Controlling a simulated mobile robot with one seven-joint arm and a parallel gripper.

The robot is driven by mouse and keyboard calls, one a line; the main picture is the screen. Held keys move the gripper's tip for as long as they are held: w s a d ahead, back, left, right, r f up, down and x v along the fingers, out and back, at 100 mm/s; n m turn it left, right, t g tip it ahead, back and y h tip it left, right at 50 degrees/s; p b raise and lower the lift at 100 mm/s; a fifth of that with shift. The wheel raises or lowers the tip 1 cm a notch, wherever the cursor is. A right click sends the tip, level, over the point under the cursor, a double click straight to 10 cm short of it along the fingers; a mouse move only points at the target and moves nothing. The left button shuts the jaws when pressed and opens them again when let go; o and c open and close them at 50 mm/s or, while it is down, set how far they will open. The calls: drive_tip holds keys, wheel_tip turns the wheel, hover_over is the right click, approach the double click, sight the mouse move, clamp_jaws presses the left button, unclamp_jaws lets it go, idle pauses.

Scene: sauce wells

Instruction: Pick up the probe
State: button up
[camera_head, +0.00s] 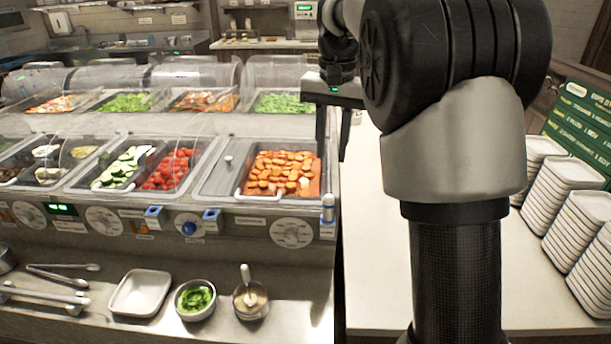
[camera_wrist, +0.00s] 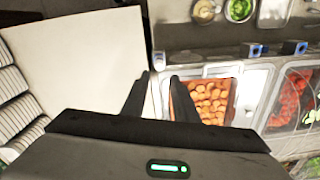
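A small silver cylinder with a blue band, which looks like the probe (camera_head: 328,208), stands upright at the right front corner of the food counter. In the wrist view its pale top (camera_wrist: 158,61) shows just beyond the fingertips. My gripper (camera_head: 331,156) points down above that corner, beside the carrot pan. In the wrist view my gripper (camera_wrist: 160,76) has its two black fingers apart with nothing between them. The fingers appear clear of the cylinder. I cannot tell the exact height gap.
The carrot pan (camera_head: 284,172) is just left of the gripper. Blue clips (camera_head: 153,213) sit along the counter front. A bowl of greens (camera_head: 195,299), a sauce bowl (camera_head: 250,300) and a white dish (camera_head: 140,293) stand on the lower shelf. Stacked plates (camera_head: 585,237) stand right; the pale worktop between is bare.

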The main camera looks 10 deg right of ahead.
drive_tip(key=w+f, duration=0.1)
drive_tip(key=b, duration=0.1)
approach(329, 209)
drive_tip(key=f, duration=0.1)
drive_tip(key=w+f, duration=0.1)
drive_tip(key=f, duration=0.3)
drive_tip(key=shift+w+a+f, duration=0.15)
drive_tip(key=shift+w, duration=0.1)
drive_tip(key=shift+w+f, duration=0.15)
drive_tip(key=shift+f, duration=2.8)
drive_tip(key=shift+c, duration=0.3)
drive_tip(key=shift+d, duration=0.2)
clamp_jaws()
